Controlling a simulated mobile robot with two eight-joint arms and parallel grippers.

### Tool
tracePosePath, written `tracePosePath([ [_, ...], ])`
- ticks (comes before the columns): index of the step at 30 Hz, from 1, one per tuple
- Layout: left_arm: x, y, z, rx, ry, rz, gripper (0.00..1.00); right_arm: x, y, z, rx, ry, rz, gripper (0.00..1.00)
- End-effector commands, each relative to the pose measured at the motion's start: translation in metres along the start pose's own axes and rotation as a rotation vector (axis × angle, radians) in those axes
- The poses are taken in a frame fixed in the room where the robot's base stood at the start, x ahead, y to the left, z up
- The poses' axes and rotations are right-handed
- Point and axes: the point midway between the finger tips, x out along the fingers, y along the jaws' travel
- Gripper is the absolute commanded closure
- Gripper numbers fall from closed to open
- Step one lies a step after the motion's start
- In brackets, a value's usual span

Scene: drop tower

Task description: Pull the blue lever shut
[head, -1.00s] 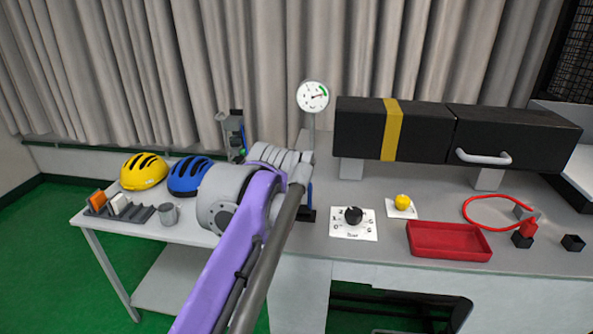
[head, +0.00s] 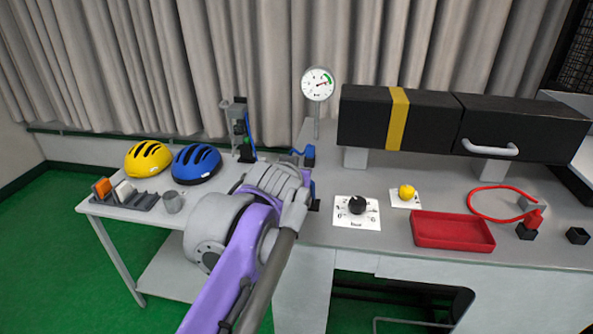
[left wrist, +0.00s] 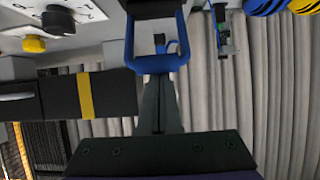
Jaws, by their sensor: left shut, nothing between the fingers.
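The blue lever (left wrist: 155,64) shows in the left wrist view as a blue U-shaped handle just beyond my left fingertips. My left gripper (left wrist: 158,82) is shut and empty, its dark fingers pointing at the handle's crossbar. I cannot tell whether they touch. In the head view a blue part of the lever (head: 309,156) shows just above and behind my left wrist. My wrist hides the fingers and much of the lever mechanism there. My right gripper is not in view.
A pressure gauge (head: 318,84) stands behind the lever. A long black box (head: 410,125) with a yellow band is at the right. A dial (head: 357,205), yellow button (head: 407,192) and red tray (head: 453,231) lie in front. Blue (head: 196,164) and yellow helmets (head: 148,158) sit left.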

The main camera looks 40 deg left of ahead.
Motion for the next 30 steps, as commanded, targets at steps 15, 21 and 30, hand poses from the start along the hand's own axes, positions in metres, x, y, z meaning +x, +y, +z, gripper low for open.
tracePosePath([
  [15, 0.009, 0.004, -0.02, -0.004, -0.008, 0.002, 1.0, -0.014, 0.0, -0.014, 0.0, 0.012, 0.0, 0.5],
  [21, -0.003, 0.005, -0.028, 0.001, -0.003, 0.004, 1.0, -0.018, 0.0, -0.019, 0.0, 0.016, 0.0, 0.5],
  [30, -0.057, 0.005, -0.016, 0.002, -0.002, 0.005, 1.0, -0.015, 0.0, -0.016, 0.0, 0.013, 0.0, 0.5],
])
